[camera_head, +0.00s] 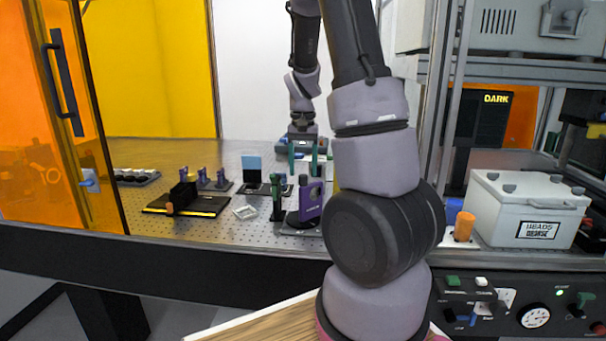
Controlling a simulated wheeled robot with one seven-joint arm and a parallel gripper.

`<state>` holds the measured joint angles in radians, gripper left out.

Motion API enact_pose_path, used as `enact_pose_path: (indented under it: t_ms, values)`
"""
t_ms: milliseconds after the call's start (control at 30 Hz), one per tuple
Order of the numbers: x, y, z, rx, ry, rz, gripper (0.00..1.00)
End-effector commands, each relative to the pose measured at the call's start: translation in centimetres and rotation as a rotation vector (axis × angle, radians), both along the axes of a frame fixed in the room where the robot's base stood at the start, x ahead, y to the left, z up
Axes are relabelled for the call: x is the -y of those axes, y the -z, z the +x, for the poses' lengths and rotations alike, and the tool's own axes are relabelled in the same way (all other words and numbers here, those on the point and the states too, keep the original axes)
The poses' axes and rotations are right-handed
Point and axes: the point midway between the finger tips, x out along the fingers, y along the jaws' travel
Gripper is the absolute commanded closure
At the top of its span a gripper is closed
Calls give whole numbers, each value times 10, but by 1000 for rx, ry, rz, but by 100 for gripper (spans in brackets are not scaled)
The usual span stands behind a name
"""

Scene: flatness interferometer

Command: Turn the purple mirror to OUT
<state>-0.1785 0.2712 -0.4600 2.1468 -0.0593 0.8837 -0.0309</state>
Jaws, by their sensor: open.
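The purple mirror mount (311,203) stands upright on a dark base on the perforated metal table, just left of my arm's large elbow joint. A small light label is on its face, too small to read, and I cannot tell which way it is turned. My gripper (304,163) hangs pointing down above and behind the mount, with its two teal fingers apart and nothing seen between them. It looks clear of the mount, though the depth is hard to judge. My arm hides the table to the right of the mount.
A green post (277,197) stands close left of the mount. Farther left are a blue plate (252,168), small purple mounts (203,178), a black block on a tray (184,197) and a small white frame (245,212). An orange cylinder (464,226) and white box (528,211) are right.

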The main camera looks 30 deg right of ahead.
Motion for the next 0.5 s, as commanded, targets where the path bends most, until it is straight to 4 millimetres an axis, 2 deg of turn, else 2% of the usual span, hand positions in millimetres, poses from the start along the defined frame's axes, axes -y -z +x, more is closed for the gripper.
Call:
enact_pose_path:
  t_ms: [100, 200, 467, 500]
  values:
    - [0, 13, 0, -2, -1, 0, 36]
    - [0, 18, 0, -1, 0, 1, 36]
    - [0, 20, 0, 1, -1, 1, 36]
    - [0, 20, 0, 1, -1, 1, 39]
